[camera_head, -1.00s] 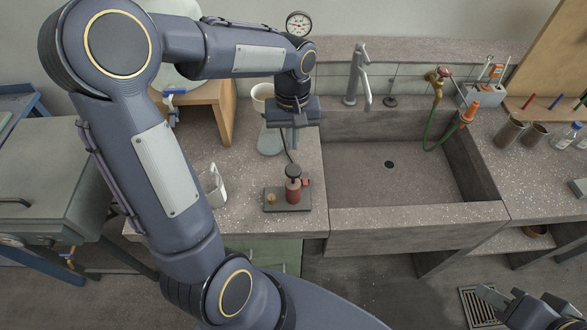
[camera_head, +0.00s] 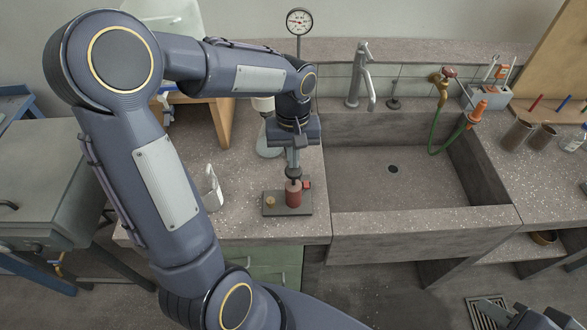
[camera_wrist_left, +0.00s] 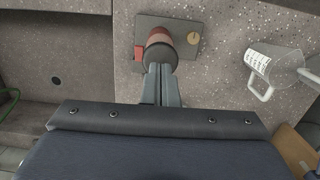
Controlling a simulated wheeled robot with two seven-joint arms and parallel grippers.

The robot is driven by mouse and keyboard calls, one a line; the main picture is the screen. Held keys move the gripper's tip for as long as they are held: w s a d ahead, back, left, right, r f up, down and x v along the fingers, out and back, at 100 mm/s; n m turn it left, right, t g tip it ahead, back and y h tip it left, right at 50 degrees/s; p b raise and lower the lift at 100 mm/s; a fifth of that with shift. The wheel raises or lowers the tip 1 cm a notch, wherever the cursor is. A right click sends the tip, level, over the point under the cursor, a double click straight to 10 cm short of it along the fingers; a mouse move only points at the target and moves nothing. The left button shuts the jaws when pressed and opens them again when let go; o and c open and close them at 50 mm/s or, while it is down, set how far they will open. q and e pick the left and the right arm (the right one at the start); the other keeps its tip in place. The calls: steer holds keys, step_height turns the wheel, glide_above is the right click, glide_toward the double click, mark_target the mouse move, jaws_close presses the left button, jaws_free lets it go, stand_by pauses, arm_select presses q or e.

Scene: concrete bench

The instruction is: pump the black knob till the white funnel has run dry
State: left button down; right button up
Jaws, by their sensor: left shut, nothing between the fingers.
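The black knob (camera_head: 293,173) tops a small red pump (camera_head: 293,195) on a dark base plate (camera_head: 272,211) at the bench's front. In the left wrist view the knob (camera_wrist_left: 158,54) is just beyond my fingertips. My left gripper (camera_head: 293,164) is shut and empty, pointing down right over the knob; its tips look to be at the knob's top, though I cannot tell if they press it. The white funnel (camera_head: 262,104) stands behind, partly hidden by my left arm; its inside is not visible. My right gripper (camera_head: 500,314) is cut off at the lower right.
A white-handled clear jug (camera_head: 212,190) stands left of the pump and shows in the wrist view (camera_wrist_left: 270,68). The stone sink (camera_head: 390,190) with its tap (camera_head: 361,75) lies to the right. A dial gauge (camera_head: 299,22) rises behind my arm.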

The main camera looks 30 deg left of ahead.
arm_select(q)
step_height(320, 180, down, 4)
steer(key=b, duration=0.3)
steer(key=shift+r, duration=0.1)
steer(key=shift+w+a+r+p, duration=0.2)
steer(key=shift+w+p, duration=0.05)
steer(key=shift+p, duration=0.15)
steer(key=shift+w+a+r+p, duration=0.25)
steer(key=shift+w+a+p, duration=0.35)
steer(key=shift+w, duration=0.4)
steer(key=shift+r, duration=0.1)
step_height(320, 180, up, 8)
steer(key=shift+w+a+f, duration=0.2)
steer(key=shift+w+a, duration=0.1)
steer(key=shift+w, duration=0.05)
